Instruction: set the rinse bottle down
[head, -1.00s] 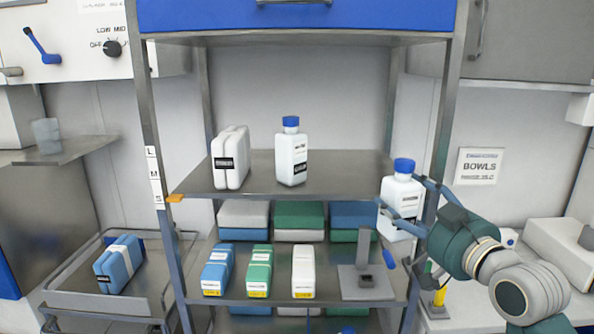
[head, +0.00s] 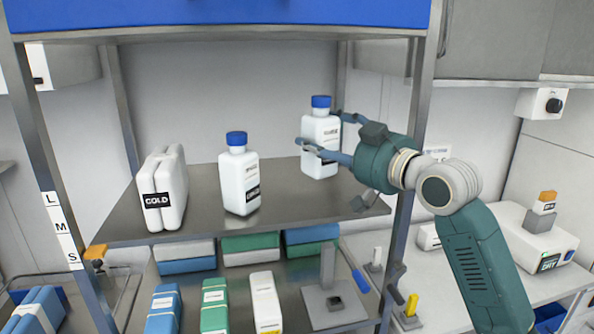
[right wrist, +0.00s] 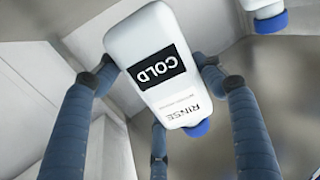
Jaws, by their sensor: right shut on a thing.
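The rinse bottle (head: 320,160), white with a blue cap and a dark label, is upright at the right part of the upper shelf (head: 290,205). My right gripper (head: 320,130) comes in from the right and is shut around the bottle's body. In the right wrist view the bottle (right wrist: 155,65) shows "RINSE" and "COLD" labels between my blue fingers (right wrist: 155,72). I cannot tell whether its base touches the shelf or hangs just above it. My left gripper is not in view.
A similar blue-capped bottle (head: 239,182) stands left of it, with a gap between. White "COLD" packs (head: 163,190) stand further left. A shelf post (head: 412,140) is close to my right arm. The lower shelf holds several cartons (head: 214,305) and a grey stand (head: 330,305).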

